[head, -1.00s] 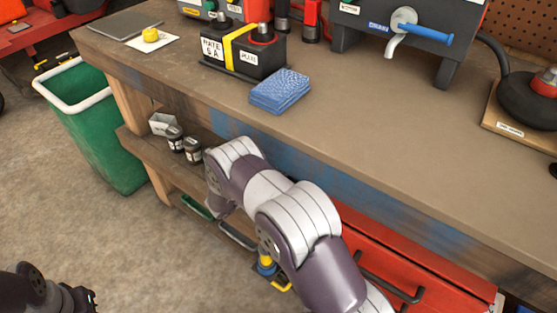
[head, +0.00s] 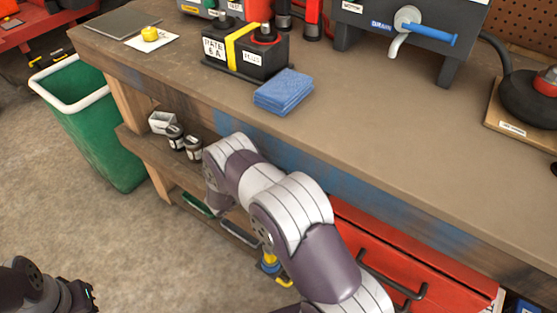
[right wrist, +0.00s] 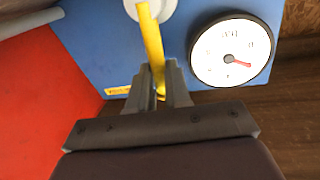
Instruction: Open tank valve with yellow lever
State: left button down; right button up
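In the right wrist view the yellow lever (right wrist: 153,42) hangs from a pale round hub (right wrist: 152,8) on a blue panel (right wrist: 95,45). It slants down, slightly to the right. My right gripper (right wrist: 161,68) has its fingers close on both sides of the lever's lower end, with no clear gap. In the head view my right arm reaches below the bench top and its gripper is hidden. My left gripper (head: 84,297) shows only in part at the bottom left, too dark to tell its opening.
A white gauge (right wrist: 231,52) with a red needle is right of the lever; a red surface (right wrist: 45,75) is left. The bench (head: 390,140) carries a dark tank with a blue lever (head: 430,33), a blue cloth (head: 284,91) and a battery (head: 245,52). Red drawers (head: 400,250) stand below.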

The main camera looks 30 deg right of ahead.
jog(key=o, duration=0.3)
jog(key=shift+o, duration=0.2)
jog(key=s+a+p, duration=0.2)
jog(key=a, duration=1)
jog(key=shift+s+a, duration=0.25)
jog(key=shift+r, duration=0.1)
